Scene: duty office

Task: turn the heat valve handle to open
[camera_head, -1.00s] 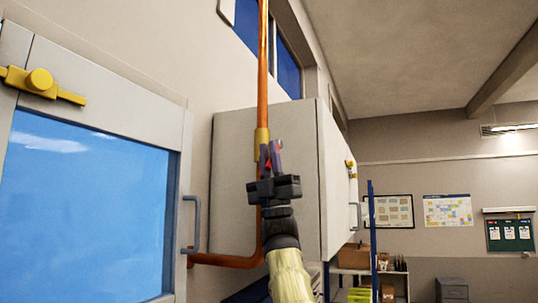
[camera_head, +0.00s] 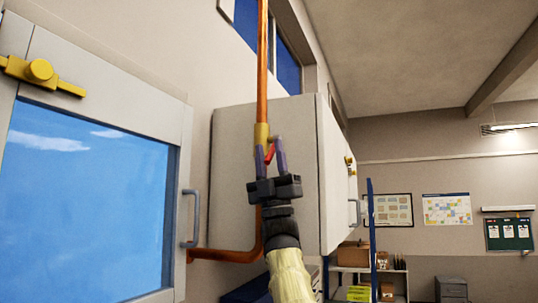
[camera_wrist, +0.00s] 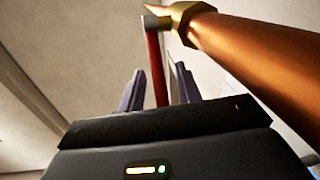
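The heat valve is a brass-coloured body (camera_head: 261,134) on a vertical copper pipe. Its red handle (camera_head: 270,154) hangs down from the valve, slightly tilted. In the wrist view the red handle (camera_wrist: 153,72) runs down from the brass valve (camera_wrist: 184,18) between my two fingers. My gripper (camera_head: 270,158) points up at the valve from below, its purple-grey fingers apart on either side of the handle. In the wrist view my gripper (camera_wrist: 159,88) shows gaps beside the handle. The handle's lower end is hidden behind the gripper body.
The copper pipe (camera_head: 262,70) runs up the wall and bends left at the bottom. A pale cabinet (camera_head: 232,175) stands close behind the valve. A framed blue panel door (camera_head: 85,200) with a grey pull handle (camera_head: 190,217) is at left.

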